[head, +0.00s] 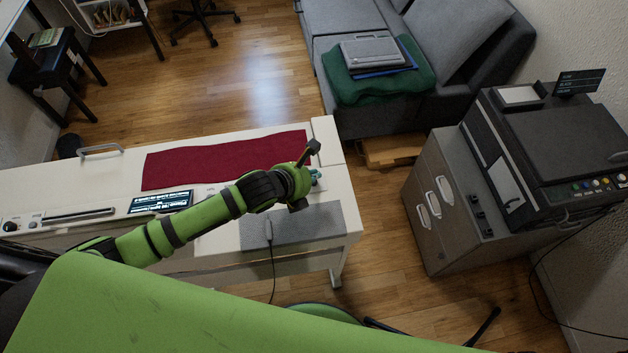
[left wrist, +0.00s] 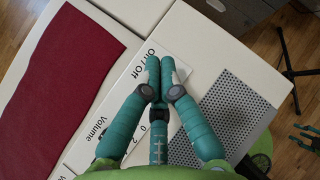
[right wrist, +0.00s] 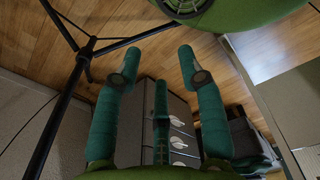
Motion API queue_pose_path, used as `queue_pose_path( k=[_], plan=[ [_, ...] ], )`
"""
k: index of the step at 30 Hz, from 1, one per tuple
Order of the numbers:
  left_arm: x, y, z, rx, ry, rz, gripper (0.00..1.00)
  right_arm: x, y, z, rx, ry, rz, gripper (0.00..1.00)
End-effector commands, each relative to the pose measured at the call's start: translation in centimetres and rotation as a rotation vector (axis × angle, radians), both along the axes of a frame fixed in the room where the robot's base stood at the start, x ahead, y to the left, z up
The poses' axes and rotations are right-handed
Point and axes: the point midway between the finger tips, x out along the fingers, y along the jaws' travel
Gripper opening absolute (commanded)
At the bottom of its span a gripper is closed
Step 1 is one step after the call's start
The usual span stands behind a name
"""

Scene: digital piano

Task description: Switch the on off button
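The white digital piano (head: 75,183) runs across the left and middle of the head view. In the left wrist view its white panel carries an "On / Off" label (left wrist: 151,50) and a "Volume" label (left wrist: 95,130). My left gripper (head: 316,178) is over the right end of the piano. In the left wrist view its teal fingertips (left wrist: 160,65) are drawn together, just beside the "On / Off" label. The fingers cover part of the panel, and I cannot clearly make out the button. My right gripper (right wrist: 158,55) has its fingers apart and empty, away from the piano.
A dark red cloth (head: 225,158) lies along the piano, and a grey speaker grille (head: 300,230) is at its near right. A cable hangs from the front. A grey cabinet (head: 425,215) and printer (head: 560,150) stand right, a sofa (head: 335,20) behind. Dark stand legs (right wrist: 80,60) are near my right gripper.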

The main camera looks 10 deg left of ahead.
Motion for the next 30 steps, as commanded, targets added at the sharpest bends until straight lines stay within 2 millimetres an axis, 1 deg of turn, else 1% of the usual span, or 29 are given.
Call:
queue_pose_path(
  k=[6, 17, 30],
  plan=[
    [0.0, 0.1, -0.8, 0.002, 0.0, 0.001, 0.0, 0.0, 0.0, -0.2, 0.0, -0.001, 0.0, 0.4],
    [0.0, 0.1, -0.8, 0.001, 0.0, 0.0, 0.0, 0.1, 0.1, -0.2, 0.001, -0.002, 0.001, 0.4],
    [0.0, 0.0, -1.4, 0.001, 0.0, 0.001, 0.0, 0.1, 0.1, -0.4, 0.002, -0.003, 0.001, 0.4]
  ],
)
